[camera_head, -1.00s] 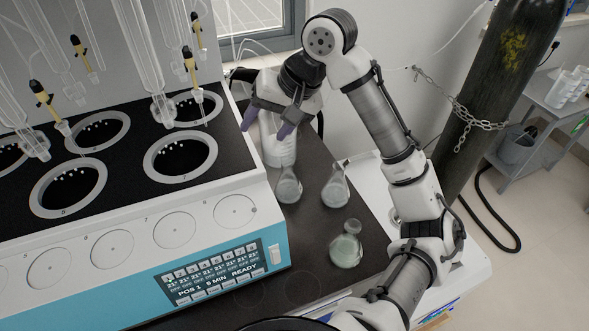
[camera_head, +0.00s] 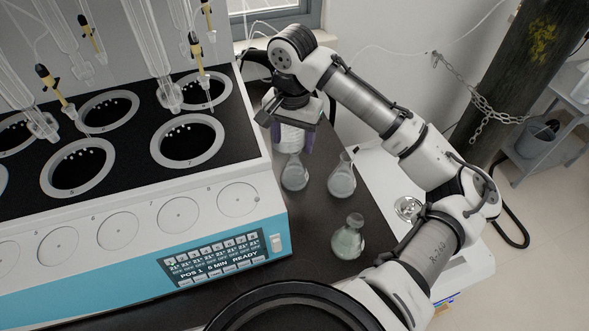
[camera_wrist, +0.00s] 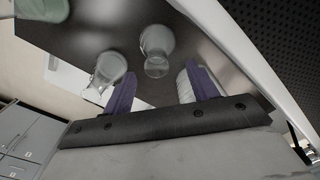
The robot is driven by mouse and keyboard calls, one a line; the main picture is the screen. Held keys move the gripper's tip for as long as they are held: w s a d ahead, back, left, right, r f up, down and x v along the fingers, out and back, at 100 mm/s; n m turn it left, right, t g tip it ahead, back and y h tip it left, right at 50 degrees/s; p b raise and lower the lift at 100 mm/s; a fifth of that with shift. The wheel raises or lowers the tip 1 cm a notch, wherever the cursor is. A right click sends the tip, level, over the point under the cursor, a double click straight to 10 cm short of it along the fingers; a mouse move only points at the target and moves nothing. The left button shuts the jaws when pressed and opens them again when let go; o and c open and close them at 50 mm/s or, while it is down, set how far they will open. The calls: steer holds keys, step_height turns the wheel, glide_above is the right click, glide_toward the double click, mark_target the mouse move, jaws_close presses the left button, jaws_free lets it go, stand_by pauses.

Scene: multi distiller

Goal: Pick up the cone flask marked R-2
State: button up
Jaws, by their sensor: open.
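Three clear cone flasks stand upright on the dark bench right of the distiller. One (camera_head: 295,175) is at the back left, one (camera_head: 341,180) at the back right, and one with greenish contents (camera_head: 348,242) nearer the front. I cannot read a mark on any of them, so I cannot tell which is R-2. My gripper (camera_head: 292,140) is open and empty, with purple fingers pointing down just behind the back-left flask. In the wrist view my fingers (camera_wrist: 162,72) are apart, with two flasks (camera_wrist: 157,52) (camera_wrist: 107,70) beyond them and the greenish one (camera_wrist: 45,8) cut by the top-left edge.
The distiller (camera_head: 130,225) with its round wells and screen stands close on the left. A whitish ribbed container (camera_head: 289,138) is by my fingers. A small glass dish (camera_head: 408,207) lies on the white surface at right. A chained gas cylinder (camera_head: 515,75) stands farther right.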

mark_target(295, 156)
steer(key=shift+s+d+f+p, duration=0.1)
steer(key=shift+f+p, duration=0.3)
steer(key=shift+f, duration=1)
steer(key=shift+s+d+f+p, duration=0.1)
steer(key=shift+f+p, duration=0.25)
steer(key=shift+f, duration=1.05)
jaws_close()
